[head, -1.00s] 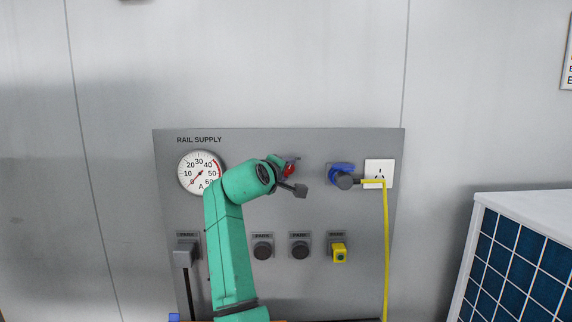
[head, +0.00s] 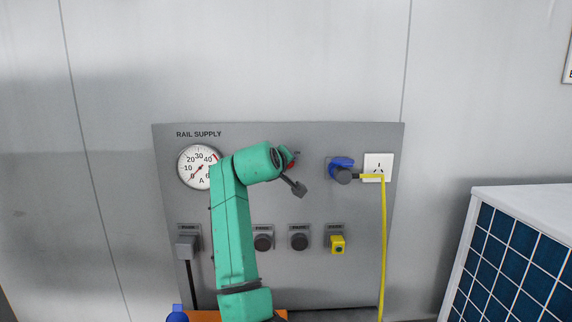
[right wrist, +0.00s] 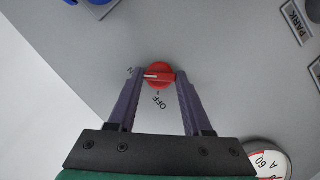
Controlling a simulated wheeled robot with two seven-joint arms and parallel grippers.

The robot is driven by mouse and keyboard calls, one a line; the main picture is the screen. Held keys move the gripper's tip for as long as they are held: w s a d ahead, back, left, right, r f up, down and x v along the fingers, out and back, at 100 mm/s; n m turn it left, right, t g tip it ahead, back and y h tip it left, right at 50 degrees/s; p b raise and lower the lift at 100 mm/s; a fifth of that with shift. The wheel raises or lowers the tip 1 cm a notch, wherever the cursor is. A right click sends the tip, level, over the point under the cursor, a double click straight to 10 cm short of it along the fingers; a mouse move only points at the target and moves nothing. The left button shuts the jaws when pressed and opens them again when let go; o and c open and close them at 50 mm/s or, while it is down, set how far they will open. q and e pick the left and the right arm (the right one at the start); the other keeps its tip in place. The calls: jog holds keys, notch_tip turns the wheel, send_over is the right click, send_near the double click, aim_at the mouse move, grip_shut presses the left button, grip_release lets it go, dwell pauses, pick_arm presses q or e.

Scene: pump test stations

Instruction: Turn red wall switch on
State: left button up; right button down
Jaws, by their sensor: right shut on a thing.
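The red wall switch (right wrist: 159,75) is a round red knob on the grey panel, seen close in the right wrist view. Its white pointer line points left toward a label ending in "N", partly hidden by a finger. The "OFF" label lies below the knob. My right gripper (right wrist: 160,74) has its two purple fingers on either side of the knob and is shut on it. In the head view only a bit of the red switch (head: 291,163) shows beyond my green right arm, which hides most of the gripper. My left gripper is not in view.
A round ammeter (head: 199,167) is left of my arm. Several parking holders, one with a yellow plug (head: 338,244), sit lower. A solar panel cabinet (head: 515,260) stands at far right.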

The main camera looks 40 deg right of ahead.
jog(key=shift+r, duration=0.3)
jog(key=shift+c, duration=1.6)
grip_release()
jog(key=shift+w+d+f, duration=0.1)
jog(key=shift+f, duration=0.1)
jog(key=b+v, duration=0.5)
jog(key=v, duration=0.9)
jog(key=shift+a, duration=0.25)
